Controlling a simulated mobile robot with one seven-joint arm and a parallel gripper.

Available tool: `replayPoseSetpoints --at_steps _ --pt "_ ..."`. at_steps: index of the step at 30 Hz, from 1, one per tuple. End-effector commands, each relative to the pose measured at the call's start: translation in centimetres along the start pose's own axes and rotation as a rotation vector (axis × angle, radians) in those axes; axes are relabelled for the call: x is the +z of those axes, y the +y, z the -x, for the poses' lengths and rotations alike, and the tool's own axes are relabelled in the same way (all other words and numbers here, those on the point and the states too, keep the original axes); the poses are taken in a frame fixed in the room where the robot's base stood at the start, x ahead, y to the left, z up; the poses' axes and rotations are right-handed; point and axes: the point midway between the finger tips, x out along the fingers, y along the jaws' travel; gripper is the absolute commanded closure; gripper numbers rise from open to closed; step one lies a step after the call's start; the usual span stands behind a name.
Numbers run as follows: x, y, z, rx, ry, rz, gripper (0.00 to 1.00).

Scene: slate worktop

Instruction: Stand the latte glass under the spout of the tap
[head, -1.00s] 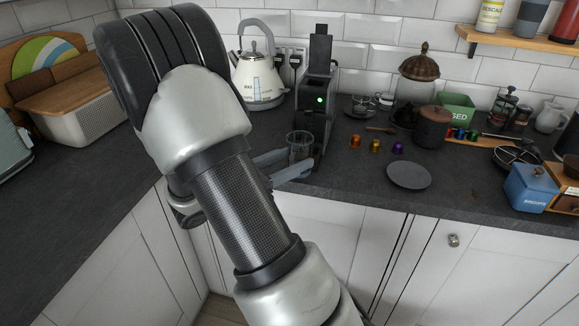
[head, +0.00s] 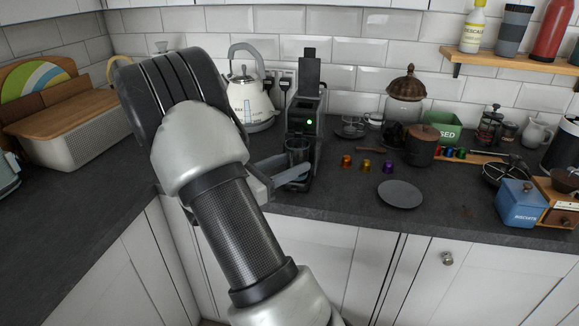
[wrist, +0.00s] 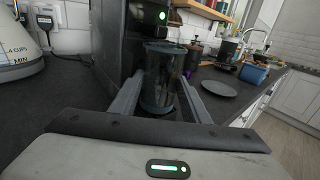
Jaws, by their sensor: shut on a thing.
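The latte glass (wrist: 160,80) is clear and upright. My gripper (wrist: 158,92) is shut on it, one finger on each side. In the head view, the glass (head: 298,152) is at the front of a black coffee machine (head: 303,108) with a green light, close below its head. My gripper (head: 284,172) reaches in there from the left. The spout is hard to make out, and I cannot tell whether the glass base touches the machine's tray. I cannot clearly make out a sink tap in the head view.
A cream kettle (head: 249,95) stands left of the machine. Coffee capsules (head: 366,166), a grey plate (head: 400,194) and a dark brown canister (head: 422,146) are to the right.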

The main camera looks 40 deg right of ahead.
Motion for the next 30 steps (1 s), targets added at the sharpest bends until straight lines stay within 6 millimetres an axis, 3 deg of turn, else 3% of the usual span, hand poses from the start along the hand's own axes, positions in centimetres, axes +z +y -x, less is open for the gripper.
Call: replayPoseSetpoints --at_steps 24,25,28,30 --pt "-0.27 0.03 -0.03 0.000 -0.001 -0.001 0.85" --pt "-0.27 0.03 -0.03 0.000 -0.001 -0.001 0.53" --pt "-0.28 0.03 -0.03 0.000 -0.001 -0.001 0.36" --pt "-0.29 0.03 -0.03 0.000 0.000 -0.001 0.36"
